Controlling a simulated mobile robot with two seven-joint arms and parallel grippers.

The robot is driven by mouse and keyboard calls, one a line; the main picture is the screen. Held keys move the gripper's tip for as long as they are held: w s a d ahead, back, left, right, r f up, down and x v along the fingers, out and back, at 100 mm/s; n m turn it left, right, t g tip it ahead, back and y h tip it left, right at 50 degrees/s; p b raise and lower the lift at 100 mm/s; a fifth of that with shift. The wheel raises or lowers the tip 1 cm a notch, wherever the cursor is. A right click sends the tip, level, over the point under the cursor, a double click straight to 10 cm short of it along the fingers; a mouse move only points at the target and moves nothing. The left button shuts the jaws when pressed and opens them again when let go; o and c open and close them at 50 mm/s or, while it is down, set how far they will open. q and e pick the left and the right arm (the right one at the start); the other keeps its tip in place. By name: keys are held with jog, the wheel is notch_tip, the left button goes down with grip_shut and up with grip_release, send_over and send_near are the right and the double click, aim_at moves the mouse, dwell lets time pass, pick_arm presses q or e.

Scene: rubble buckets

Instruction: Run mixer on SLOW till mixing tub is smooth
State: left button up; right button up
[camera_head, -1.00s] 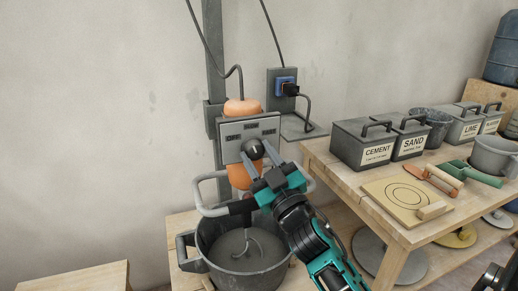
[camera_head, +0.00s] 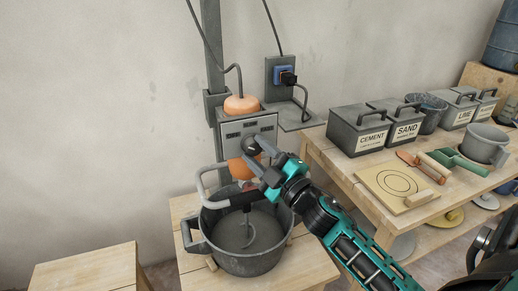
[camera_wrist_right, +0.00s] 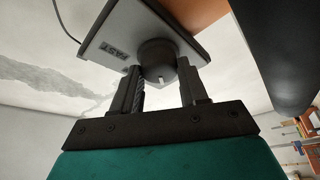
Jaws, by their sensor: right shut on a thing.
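The mixer has an orange body (camera_head: 241,104) and a grey switch panel (camera_head: 232,128) on an upright post. Its dark round knob (camera_head: 251,146) also shows in the right wrist view (camera_wrist_right: 156,56), beside the word FAST. My right gripper (camera_head: 255,150) is shut on the knob, a finger on each side. A light mark shows on the knob; I cannot tell which setting it points to. The grey mixing tub (camera_head: 240,262) stands below, with the mixer's hooked paddle in it. Grey contents show inside; their smoothness is unclear. My left gripper is out of view.
A wooden stand (camera_head: 300,265) bears the tub. The workbench (camera_head: 345,165) at right holds the cement box (camera_head: 357,132), sand box (camera_head: 396,126), trowels and a board (camera_head: 385,180). A plug sits in the wall socket (camera_head: 283,74). A bare wooden top (camera_head: 85,270) lies at lower left.

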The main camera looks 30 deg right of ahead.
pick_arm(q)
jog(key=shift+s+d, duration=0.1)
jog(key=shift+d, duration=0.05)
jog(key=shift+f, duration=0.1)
pick_arm(e)
jog(key=o, duration=1)
jog(key=shift+o, duration=0.2)
pick_arm(q)
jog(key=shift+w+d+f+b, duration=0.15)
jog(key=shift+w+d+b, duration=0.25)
jog(key=shift+b, duration=0.45)
pick_arm(e)
jog(key=v, duration=1.3)
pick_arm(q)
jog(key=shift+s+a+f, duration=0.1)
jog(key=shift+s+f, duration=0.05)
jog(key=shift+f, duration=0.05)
pick_arm(e)
jog(key=shift+w+r, duration=0.1)
